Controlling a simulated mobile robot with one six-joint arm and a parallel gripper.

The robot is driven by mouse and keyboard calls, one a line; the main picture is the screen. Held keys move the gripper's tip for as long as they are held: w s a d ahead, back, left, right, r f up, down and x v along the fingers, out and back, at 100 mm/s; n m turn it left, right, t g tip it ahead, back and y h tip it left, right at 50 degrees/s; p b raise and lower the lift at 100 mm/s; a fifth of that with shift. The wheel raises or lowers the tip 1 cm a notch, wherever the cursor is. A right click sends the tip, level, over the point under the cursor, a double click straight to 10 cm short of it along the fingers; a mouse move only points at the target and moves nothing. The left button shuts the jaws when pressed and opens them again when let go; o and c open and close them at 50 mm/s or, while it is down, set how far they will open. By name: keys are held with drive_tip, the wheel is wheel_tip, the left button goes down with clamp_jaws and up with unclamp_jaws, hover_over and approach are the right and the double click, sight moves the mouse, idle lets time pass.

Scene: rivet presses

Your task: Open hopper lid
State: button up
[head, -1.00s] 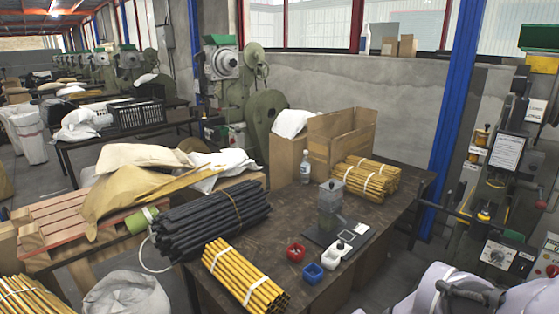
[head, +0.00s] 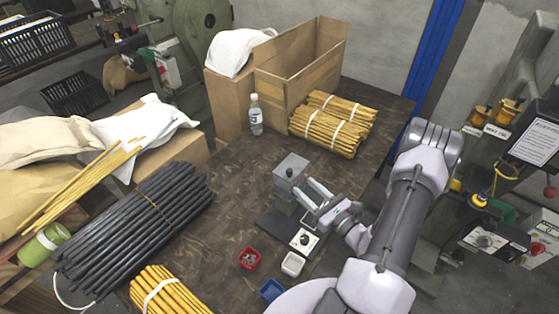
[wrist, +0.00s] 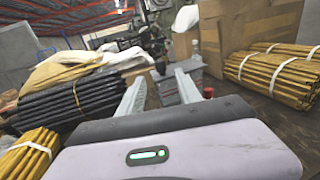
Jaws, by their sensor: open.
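The small grey hopper (head: 287,186) stands on a dark base plate (head: 272,222) on the brown table. Its flat lid (head: 291,166), with a small dark knob on top, looks shut. My gripper (head: 304,190) is open and close beside the hopper's right side, its fingers pointing left towards it. I cannot tell whether they touch the hopper. In the wrist view the two fingers of my gripper (wrist: 159,77) are spread apart, with part of the grey hopper (wrist: 167,90) seen between them. No lid is held.
A white-topped control box (head: 304,241) is on the plate. Red (head: 250,259), white (head: 292,264) and blue (head: 271,290) bins stand in front. A bottle (head: 255,115), yellow bundles (head: 333,124) and an open carton (head: 285,78) are behind. Black rods (head: 135,225) lie left.

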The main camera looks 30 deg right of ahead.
sight(283, 171)
drive_tip(key=w, duration=1.2)
drive_tip(key=shift+a+b, duration=0.35)
drive_tip(key=shift+b, duration=0.05)
drive_tip(key=shift+s, duration=0.1)
clamp_jaws()
idle(0.5)
